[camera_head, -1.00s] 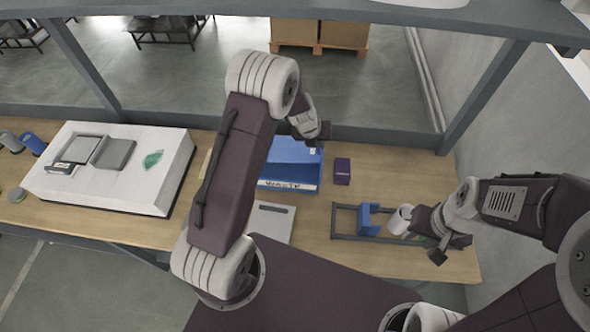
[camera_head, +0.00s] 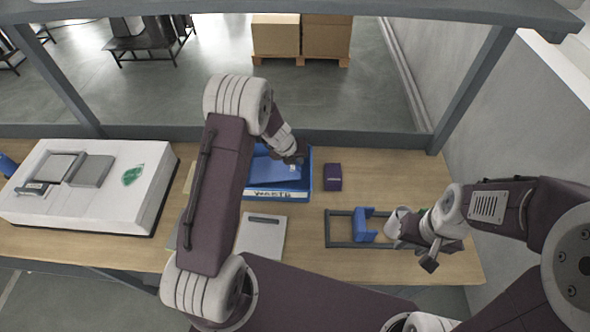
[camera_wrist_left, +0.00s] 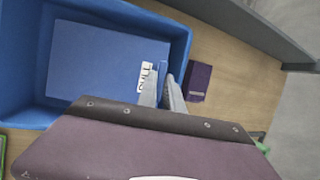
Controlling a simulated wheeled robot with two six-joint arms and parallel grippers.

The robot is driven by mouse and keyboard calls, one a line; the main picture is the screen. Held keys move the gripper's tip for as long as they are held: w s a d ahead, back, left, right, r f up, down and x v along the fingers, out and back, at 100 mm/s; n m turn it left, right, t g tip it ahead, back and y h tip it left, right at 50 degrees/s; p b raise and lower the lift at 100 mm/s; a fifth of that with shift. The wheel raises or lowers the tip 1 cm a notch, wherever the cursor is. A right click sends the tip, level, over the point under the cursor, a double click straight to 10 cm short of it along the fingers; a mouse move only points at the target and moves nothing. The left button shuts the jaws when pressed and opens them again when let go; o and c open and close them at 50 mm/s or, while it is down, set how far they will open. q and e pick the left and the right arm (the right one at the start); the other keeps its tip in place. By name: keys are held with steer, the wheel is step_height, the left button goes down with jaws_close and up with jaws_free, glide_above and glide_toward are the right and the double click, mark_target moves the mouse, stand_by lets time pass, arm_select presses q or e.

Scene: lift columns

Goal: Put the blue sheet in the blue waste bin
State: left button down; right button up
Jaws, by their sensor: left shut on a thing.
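The blue waste bin (camera_head: 307,178) stands on the wooden bench, with a white "WASTE" label on its front. Its wall also shows in the left wrist view (camera_wrist_left: 22,70). The blue sheet (camera_wrist_left: 95,62) is flat with a white "PULL" label and lies within the bin's rim in that view. It also shows in the head view (camera_head: 282,172). My left gripper (camera_head: 295,159) is over the bin, shut on the sheet's edge beside the label. Whether the sheet touches the bin's floor is unclear. My right gripper (camera_head: 428,250) is at the right, by a whitish rounded object; its jaws are unclear.
A purple box (camera_head: 333,177) stands just right of the bin. A dark frame with a blue block (camera_head: 364,225) lies further right. A grey flat panel (camera_head: 262,237) lies in front of the bin. A large white machine (camera_head: 95,190) fills the left bench.

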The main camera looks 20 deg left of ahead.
arm_select(q)
step_height(320, 180, down, 4)
steer(key=b, duration=0.3)
steer(key=shift+s+r, duration=0.1)
steer(key=shift+s, duration=0.05)
steer(key=shift+r, duration=0.1)
steer(key=c, duration=1.9)
jaws_free()
steer(key=o, duration=0.4)
